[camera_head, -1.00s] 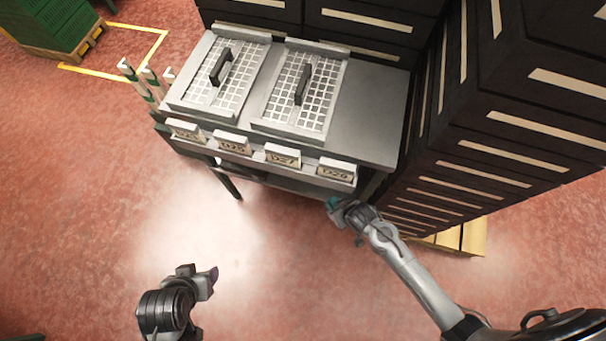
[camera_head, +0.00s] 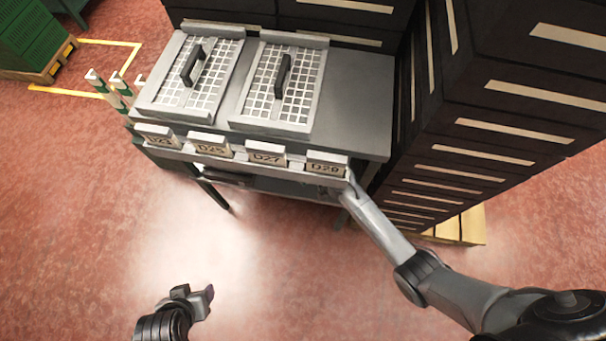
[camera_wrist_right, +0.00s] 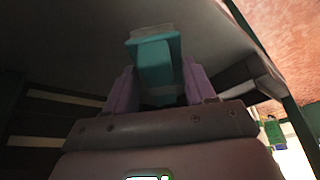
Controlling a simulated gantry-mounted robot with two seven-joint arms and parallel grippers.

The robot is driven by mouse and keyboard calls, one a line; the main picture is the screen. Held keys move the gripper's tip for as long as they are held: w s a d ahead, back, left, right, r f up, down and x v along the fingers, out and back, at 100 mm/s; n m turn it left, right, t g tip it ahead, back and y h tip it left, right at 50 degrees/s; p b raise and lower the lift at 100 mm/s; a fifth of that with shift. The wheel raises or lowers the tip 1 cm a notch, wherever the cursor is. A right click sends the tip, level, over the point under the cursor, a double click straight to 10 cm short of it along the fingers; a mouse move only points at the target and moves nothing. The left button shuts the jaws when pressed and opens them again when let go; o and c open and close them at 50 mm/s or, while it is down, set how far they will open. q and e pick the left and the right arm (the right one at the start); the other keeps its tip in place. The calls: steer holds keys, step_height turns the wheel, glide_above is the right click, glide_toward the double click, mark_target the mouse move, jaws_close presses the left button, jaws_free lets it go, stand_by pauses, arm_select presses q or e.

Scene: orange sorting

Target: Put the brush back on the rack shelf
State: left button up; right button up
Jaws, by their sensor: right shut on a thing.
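The brush (camera_wrist_right: 154,62) shows as a teal block in the right wrist view, between the two pale purple fingers of my right gripper (camera_wrist_right: 160,84). That gripper is shut on it. In the head view, my right arm reaches to the front right of the grey metal rack (camera_head: 352,105), and its gripper and the brush are hidden under the top. The lower shelf is mostly hidden by the top. The wrist view shows a dark underside above the brush. My left gripper (camera_head: 197,298) is at the bottom left, away from the rack; its opening is unclear.
Two white grid trays (camera_head: 190,78) (camera_head: 275,88) with black handles lie on the rack top. Several number plates (camera_head: 326,165) line its front edge. Stacked dark crates (camera_head: 480,130) stand close on the right. The red floor (camera_head: 90,220) at front left is clear.

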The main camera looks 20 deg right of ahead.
steer(key=shift+w+a+f, duration=0.1)
steer(key=shift+w+f, duration=0.2)
step_height(320, 180, down, 2)
steer(key=shift+f+b, duration=0.2)
steer(key=shift+b, duration=0.85)
steer(key=shift+f, duration=0.3)
steer(key=shift+s, duration=0.1)
steer(key=shift+f, duration=0.1)
steer(key=o, duration=1)
